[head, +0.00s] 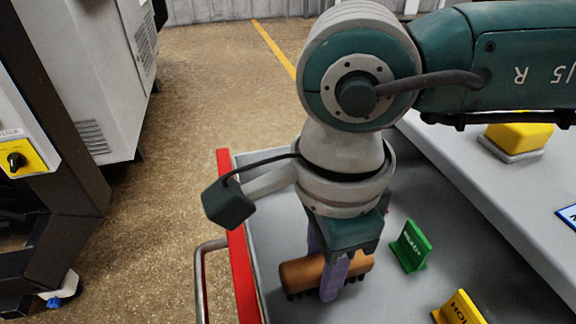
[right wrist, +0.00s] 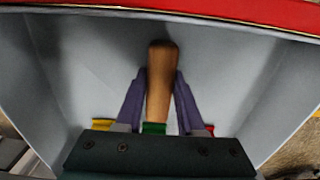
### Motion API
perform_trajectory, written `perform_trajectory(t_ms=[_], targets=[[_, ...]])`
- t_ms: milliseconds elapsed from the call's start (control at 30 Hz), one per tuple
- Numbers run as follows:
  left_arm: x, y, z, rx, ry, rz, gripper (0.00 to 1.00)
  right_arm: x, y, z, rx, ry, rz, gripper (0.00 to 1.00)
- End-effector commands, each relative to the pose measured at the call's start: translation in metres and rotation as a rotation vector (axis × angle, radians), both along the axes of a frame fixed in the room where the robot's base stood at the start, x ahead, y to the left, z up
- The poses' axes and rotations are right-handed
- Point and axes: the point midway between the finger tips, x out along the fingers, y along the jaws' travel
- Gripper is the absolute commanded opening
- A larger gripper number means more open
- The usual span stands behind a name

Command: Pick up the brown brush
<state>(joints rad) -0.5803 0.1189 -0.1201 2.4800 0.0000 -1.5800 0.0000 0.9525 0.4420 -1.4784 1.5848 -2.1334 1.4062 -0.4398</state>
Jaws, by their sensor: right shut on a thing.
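The brown brush (head: 299,273) is a rounded wooden block with dark bristles on its underside. It lies low in the grey tray; I cannot tell whether its bristles touch the floor of the tray. My right gripper (head: 325,272) points down with its purple fingers on either side of the brush, shut on its middle. In the right wrist view the brush (right wrist: 161,70) stands between the two fingers (right wrist: 160,88). My left gripper is not in view.
The tray has a red rim (head: 237,255) and a metal handle (head: 200,275) on the left. A green sign (head: 411,246) and a yellow sign (head: 460,308) stand right of the brush. A yellow block (head: 520,136) sits on the grey surface at right. A cabinet (head: 85,70) stands left.

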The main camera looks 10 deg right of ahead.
Motion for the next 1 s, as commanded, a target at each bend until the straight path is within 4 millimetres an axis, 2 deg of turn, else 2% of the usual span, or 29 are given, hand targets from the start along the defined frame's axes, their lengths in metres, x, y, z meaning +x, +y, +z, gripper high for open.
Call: perform_trajectory(t_ms=[33, 200, 733, 867, 1000], targets=[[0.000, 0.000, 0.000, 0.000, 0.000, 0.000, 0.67, 0.000, 0.000, 0.000, 0.000, 0.000, 0.000, 0.20], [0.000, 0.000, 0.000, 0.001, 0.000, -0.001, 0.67, 0.000, 0.000, 0.000, 0.000, 0.000, 0.000, 0.01], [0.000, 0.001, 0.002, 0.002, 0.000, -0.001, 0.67, 0.000, 0.000, 0.005, 0.001, -0.001, 0.000, 0.00], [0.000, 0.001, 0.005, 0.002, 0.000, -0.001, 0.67, 0.001, 0.000, 0.019, 0.002, -0.002, 0.001, 0.00], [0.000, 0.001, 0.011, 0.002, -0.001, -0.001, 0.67, 0.002, 0.000, 0.048, 0.002, -0.005, 0.001, 0.00]])
